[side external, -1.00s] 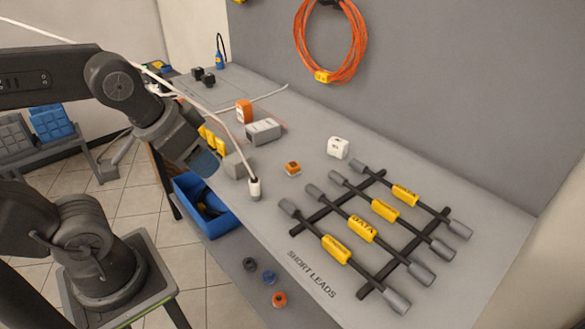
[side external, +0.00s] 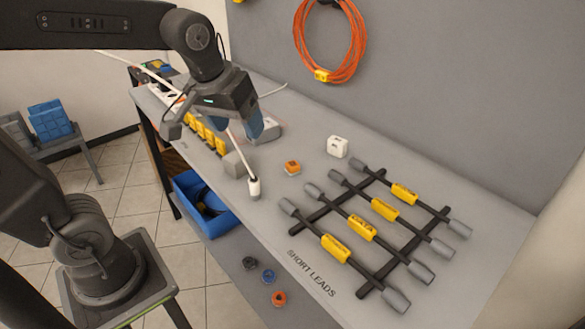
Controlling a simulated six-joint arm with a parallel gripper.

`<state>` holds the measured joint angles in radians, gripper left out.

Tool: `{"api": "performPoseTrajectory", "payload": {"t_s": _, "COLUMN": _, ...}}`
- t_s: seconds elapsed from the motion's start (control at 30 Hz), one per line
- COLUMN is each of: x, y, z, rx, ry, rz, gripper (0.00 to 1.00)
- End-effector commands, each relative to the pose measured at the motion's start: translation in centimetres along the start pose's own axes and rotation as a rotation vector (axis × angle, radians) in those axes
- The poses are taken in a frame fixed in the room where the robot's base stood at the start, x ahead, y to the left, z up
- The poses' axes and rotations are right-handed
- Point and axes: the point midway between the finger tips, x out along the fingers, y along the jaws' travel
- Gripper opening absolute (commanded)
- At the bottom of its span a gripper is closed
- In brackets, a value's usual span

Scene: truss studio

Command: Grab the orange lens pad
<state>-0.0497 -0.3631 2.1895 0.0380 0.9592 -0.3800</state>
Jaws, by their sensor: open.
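A round orange piece (side external: 279,298) lies on the lower shelf beside a blue and a dark round piece. I cannot tell for sure which of these two is the lens pad. My gripper (side external: 217,130) is open above the left part of the bench, its fingers spread, with nothing seen between them. It is up and left of the orange block, apart from it. It hides part of the bench behind it, including where an orange box stood in view before.
The rack (side external: 408,258) holds several dark leads with yellow labels. A white cable with a plug (side external: 254,187), a grey block (side external: 236,163) and yellow clips (side external: 204,132) lie near my gripper. A blue bin (side external: 212,222) is below.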

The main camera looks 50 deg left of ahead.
Motion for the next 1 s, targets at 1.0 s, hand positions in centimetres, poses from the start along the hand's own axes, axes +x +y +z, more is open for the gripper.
{"api": "performPoseTrajectory", "payload": {"t_s": 1.0, "x": 22.1, "y": -1.6, "z": -15.3, "rx": -0.934, "ry": -0.163, "rz": -0.316, "gripper": 0.68}}
